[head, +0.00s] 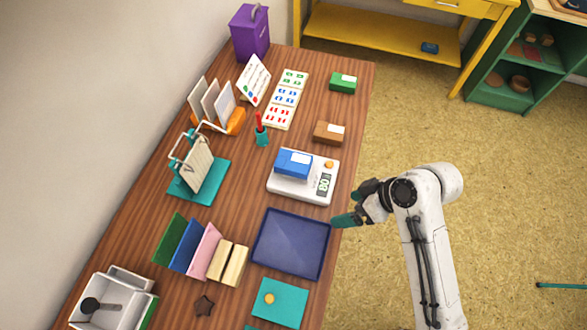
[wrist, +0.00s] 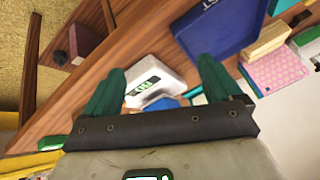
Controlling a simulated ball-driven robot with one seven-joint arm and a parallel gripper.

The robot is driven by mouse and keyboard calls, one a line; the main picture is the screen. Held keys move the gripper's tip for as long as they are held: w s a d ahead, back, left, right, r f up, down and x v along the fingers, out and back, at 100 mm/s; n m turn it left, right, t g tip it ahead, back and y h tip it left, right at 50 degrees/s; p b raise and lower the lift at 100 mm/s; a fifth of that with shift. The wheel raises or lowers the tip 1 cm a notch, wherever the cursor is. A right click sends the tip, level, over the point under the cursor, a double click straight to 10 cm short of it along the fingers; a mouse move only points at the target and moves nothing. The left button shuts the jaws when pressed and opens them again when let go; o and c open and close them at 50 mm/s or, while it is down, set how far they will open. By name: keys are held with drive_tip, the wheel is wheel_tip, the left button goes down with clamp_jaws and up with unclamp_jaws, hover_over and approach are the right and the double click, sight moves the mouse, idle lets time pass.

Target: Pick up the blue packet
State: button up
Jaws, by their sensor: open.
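The blue packet (head: 293,163), with a white label, lies on a white scale (head: 289,191) with a digital display. In the wrist view the scale (wrist: 150,80) shows between the fingers, and a bit of the blue packet (wrist: 162,104) shows just above the gripper's dark bar, which hides the rest. My gripper (head: 346,219) has green fingers and hangs by the table's right edge, to the right of and below the scale, apart from the packet. In the wrist view my gripper (wrist: 161,70) is open, its fingers wide apart and empty.
A dark blue tray (head: 291,243) lies below the scale in the head view. A brown packet (head: 328,132) and a green packet (head: 343,83) lie above it. A red pen in a teal holder (head: 262,135) stands to the upper left. Open floor lies right of the table.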

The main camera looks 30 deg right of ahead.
sight(303, 163)
drive_tip(key=w+n+t, duration=0.1)
drive_tip(key=w, duration=0.1)
drive_tip(key=w+t+y+b, duration=0.1)
drive_tip(key=w+d+n+y+b, duration=0.1)
drive_tip(key=w, duration=0.1)
drive_tip(key=shift+w+r+n+t, duration=0.3)
drive_tip(key=shift+w+r+t, duration=0.05)
drive_tip(key=shift+t, duration=0.05)
drive_tip(key=w+r+n+t+y, duration=0.1)
drive_tip(key=w, duration=0.1)
drive_tip(key=w+d+r+n+t+y+b, duration=0.1)
drive_tip(key=r, duration=0.1)
drive_tip(key=shift+w+r+y+b, duration=0.15)
drive_tip(key=shift+w+y+b, duration=0.15)
drive_tip(key=shift+w, duration=0.05)
drive_tip(key=x, duration=0.5)
drive_tip(key=shift+w+a+p, duration=0.15)
drive_tip(key=shift+a+p, duration=0.05)
drive_tip(key=shift+p, duration=0.15)
drive_tip(key=shift+p+x, duration=0.4)
drive_tip(key=shift+x, duration=2)
drive_tip(key=shift+d, duration=0.15)
drive_tip(key=c, duration=1.2)
